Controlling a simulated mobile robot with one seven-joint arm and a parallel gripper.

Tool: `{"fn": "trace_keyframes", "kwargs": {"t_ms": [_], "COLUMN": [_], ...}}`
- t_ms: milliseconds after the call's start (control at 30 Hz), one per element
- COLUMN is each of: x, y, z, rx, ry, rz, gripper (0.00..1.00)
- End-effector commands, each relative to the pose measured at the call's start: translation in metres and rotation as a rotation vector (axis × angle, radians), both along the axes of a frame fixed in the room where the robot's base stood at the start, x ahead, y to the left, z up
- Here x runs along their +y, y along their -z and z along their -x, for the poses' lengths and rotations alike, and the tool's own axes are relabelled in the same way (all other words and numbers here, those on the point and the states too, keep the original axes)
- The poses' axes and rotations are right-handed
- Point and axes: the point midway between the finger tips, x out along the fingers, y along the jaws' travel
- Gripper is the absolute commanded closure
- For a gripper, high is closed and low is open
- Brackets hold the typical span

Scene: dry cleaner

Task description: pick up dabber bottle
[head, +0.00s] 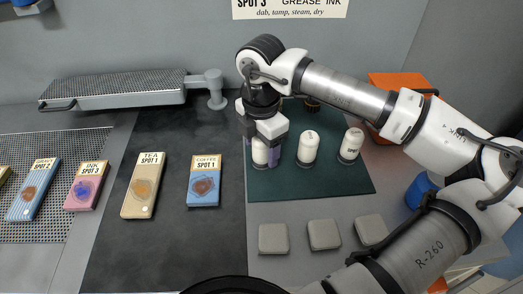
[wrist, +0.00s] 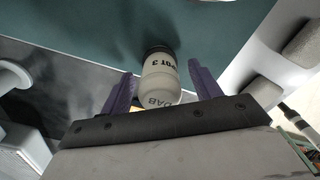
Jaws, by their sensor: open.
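Several white dabber bottles stand on a dark green mat (head: 300,183). The leftmost dabber bottle (head: 260,152) is partly hidden by my gripper (head: 264,160) in the head view. In the wrist view this bottle (wrist: 160,80) has a dark base band and lettering reading "SPOT 3" and "DAB". It lies between the two purple fingers of my gripper (wrist: 162,92), which are open, with a gap visible on each side. The middle bottle (head: 308,147) and the right bottle (head: 350,145), also marked "SPOT", stand clear of my gripper.
Grey blocks (head: 323,234) lie in front of the mat. An orange box (head: 400,88) stands behind at the right. To the left are fabric swatches, including a tea one (head: 145,186) and a coffee one (head: 204,182). A grey pressing board (head: 115,91) stands at the back left.

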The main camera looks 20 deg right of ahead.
Motion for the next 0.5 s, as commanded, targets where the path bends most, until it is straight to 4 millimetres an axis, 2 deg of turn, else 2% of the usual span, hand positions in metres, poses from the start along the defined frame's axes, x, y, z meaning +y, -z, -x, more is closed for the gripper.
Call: {"fn": "trace_keyframes", "kwargs": {"t_ms": [67,400,500], "x": [0.0000,0.0000,-0.0001], "y": [-0.0001,-0.0004,-0.0006], "z": [0.0000,-0.0001,-0.0001], "rx": [0.000,0.000,0.000], "ry": [0.000,0.000,0.000], "rz": [0.000,0.000,0.000], "gripper": [0.41,0.85,0.85]}}
